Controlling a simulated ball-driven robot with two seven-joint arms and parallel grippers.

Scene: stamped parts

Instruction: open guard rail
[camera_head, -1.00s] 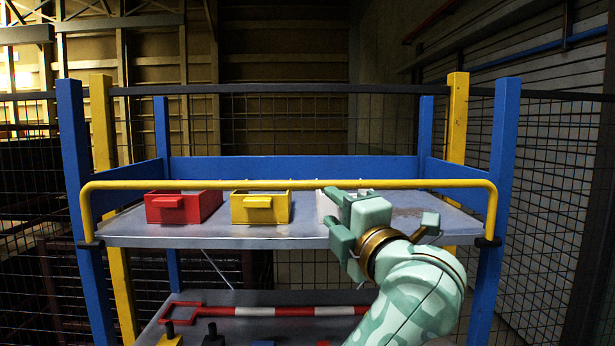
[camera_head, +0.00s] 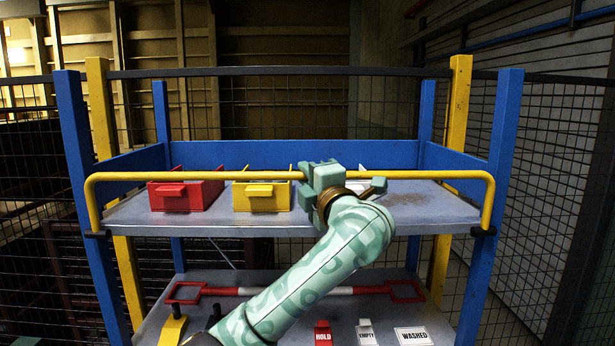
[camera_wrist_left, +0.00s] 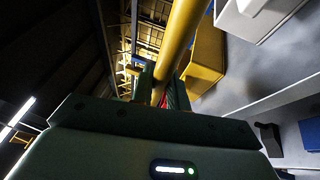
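The yellow guard rail (camera_head: 420,174) runs level across the front of the upper shelf, its ends bent down to dark pivots (camera_head: 97,234) on the blue front posts. My left gripper (camera_head: 312,182) is at the rail, right of its middle. In the left wrist view the rail (camera_wrist_left: 180,40) passes between the two fingers (camera_wrist_left: 160,88). A sliver of red shows between the rail and one finger, so the fingers look open around it. The gripper hides a short stretch of rail in the head view. My right gripper is not in view.
A red bin (camera_head: 186,193) and a yellow bin (camera_head: 262,196) stand behind the rail on the upper shelf (camera_head: 420,204); a white bin is mostly hidden behind my gripper. The lower shelf holds a red-and-white bar (camera_head: 335,290) and labelled stamps, including HOLD (camera_head: 323,334).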

